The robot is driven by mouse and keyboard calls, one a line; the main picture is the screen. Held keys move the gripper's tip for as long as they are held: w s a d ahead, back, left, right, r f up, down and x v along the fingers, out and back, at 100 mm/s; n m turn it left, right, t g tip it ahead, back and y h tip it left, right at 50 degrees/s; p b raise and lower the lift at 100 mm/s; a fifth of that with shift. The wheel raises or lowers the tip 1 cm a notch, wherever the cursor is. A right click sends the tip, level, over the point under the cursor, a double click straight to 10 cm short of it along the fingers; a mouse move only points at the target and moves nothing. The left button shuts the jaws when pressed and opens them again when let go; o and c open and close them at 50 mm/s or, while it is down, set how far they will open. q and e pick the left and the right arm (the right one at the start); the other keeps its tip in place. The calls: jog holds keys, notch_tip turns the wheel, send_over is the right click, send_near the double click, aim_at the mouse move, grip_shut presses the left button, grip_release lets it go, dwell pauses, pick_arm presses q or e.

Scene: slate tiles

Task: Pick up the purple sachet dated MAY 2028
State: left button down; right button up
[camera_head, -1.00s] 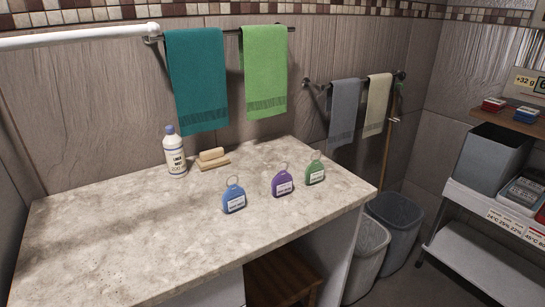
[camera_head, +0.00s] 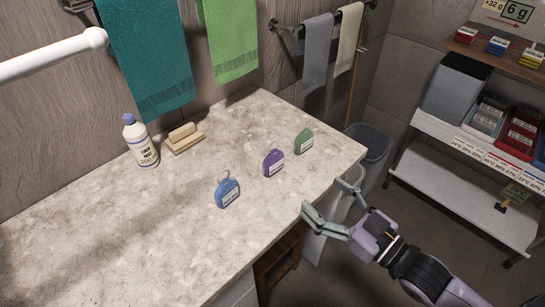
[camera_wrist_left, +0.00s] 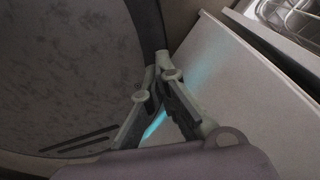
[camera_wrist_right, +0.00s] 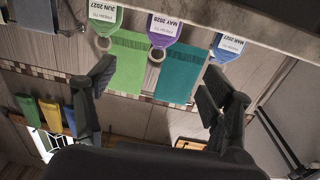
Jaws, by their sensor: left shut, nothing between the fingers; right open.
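The purple sachet (camera_head: 273,164) stands on the stone counter (camera_head: 120,235) between a blue sachet (camera_head: 228,193) and a green sachet (camera_head: 304,142). Each has a ring at its top and a white label. The right wrist view is upside down; there the purple sachet (camera_wrist_right: 164,29) reads MAY 2028 and the green one (camera_wrist_right: 104,17) JUN 2027. The blue one's date (camera_wrist_right: 228,46) is hard to read. My right gripper (camera_head: 333,202) is open and empty off the counter's front edge, apart from the sachets. My left gripper (camera_wrist_left: 159,76) is shut and empty, shown only in the left wrist view.
A white bottle (camera_head: 140,142) and a wooden brush (camera_head: 184,138) stand at the back of the counter. Towels (camera_head: 228,38) hang behind. A bin (camera_head: 370,150) stands past the counter's right end, and a shelf unit (camera_head: 470,195) with boxes is at right. The counter's left part is clear.

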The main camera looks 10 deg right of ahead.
send_near(276, 161)
jog(key=w, duration=0.1)
jog(key=w+a, duration=0.1)
jog(key=shift+w+r+p, duration=0.25)
jog(key=shift+w+p, duration=0.05)
jog(key=shift+p, duration=0.05)
jog(key=shift+f+p+x, duration=0.1)
jog(key=shift+p+x, duration=0.1)
jog(key=shift+x, duration=1.35)
jog(key=shift+f+p+x, duration=0.15)
jog(key=shift+p+x, duration=0.05)
jog(key=shift+x, duration=1.4)
jog(key=shift+s, duration=0.1)
jog(key=c, duration=1)
jog(key=shift+c, duration=0.2)
jog(key=shift+r, duration=0.1)
